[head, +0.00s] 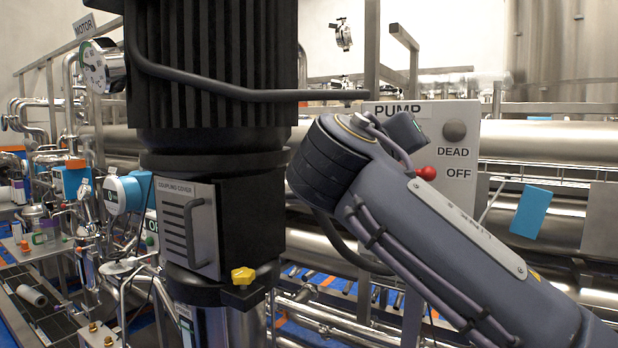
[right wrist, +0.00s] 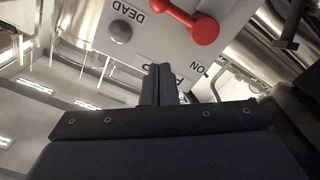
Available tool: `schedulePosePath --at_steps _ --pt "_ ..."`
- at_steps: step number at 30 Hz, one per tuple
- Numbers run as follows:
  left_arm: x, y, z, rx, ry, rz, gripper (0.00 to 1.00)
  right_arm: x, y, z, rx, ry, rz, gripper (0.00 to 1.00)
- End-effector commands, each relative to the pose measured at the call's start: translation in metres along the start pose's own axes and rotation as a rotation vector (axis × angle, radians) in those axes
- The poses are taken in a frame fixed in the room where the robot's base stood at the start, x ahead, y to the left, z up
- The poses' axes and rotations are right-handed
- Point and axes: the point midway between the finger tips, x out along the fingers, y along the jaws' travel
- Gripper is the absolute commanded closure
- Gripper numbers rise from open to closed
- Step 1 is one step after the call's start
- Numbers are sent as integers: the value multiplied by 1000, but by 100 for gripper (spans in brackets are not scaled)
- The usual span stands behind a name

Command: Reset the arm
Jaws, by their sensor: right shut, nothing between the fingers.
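My right arm (head: 440,240) reaches in from the lower right of the head view, its bent joint in front of the grey PUMP panel (head: 467,190). The right gripper is hidden in the head view. In the right wrist view its fingers (right wrist: 160,84) are together and empty, pointing at the panel (right wrist: 150,50), which appears upside down. A red lever (right wrist: 186,20) with a round knob is on the panel, apart from the fingers in the picture; its red end (head: 428,173) shows beside my arm in the head view. My left gripper is out of view.
A large black finned motor (head: 215,60) stands left of my arm, with a handled coupling cover (head: 188,228) and a yellow knob (head: 243,276) below. A grey round button (head: 454,131) is on the panel. Steel pipes (head: 550,142) run behind; a gauge (head: 95,68) is at left.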

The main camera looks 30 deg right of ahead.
Motion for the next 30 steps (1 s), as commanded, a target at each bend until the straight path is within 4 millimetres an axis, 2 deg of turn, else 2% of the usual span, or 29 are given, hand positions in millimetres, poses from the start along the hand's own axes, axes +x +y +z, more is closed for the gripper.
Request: schedulePosePath --at_steps 6,8,10,11,14,15,17,21,24,27,30 --pt "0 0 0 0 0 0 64 1 -4 4 -13 -3 -15 100" --pt "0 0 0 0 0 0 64 2 -13 13 -43 -11 -54 100" --pt "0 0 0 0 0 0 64 3 -32 34 -98 -32 -137 100" --pt "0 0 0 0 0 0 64 3 -44 47 -129 -47 -185 100" --pt "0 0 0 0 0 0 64 -2 -85 103 -222 -115 -378 100" --pt "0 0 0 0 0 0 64 -8 -102 129 -249 -150 -462 100" --pt "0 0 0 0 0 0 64 -19 -124 168 -275 -208 -583 100" --pt "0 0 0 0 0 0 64 -60 -168 257 -269 -359 -857 100" --pt "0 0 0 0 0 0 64 -96 -191 309 -214 -466 -1023 100" --pt "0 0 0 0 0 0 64 -131 -207 346 -135 -560 -1152 100" --pt "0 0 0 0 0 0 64 -163 -219 375 -40 -644 -1256 100"
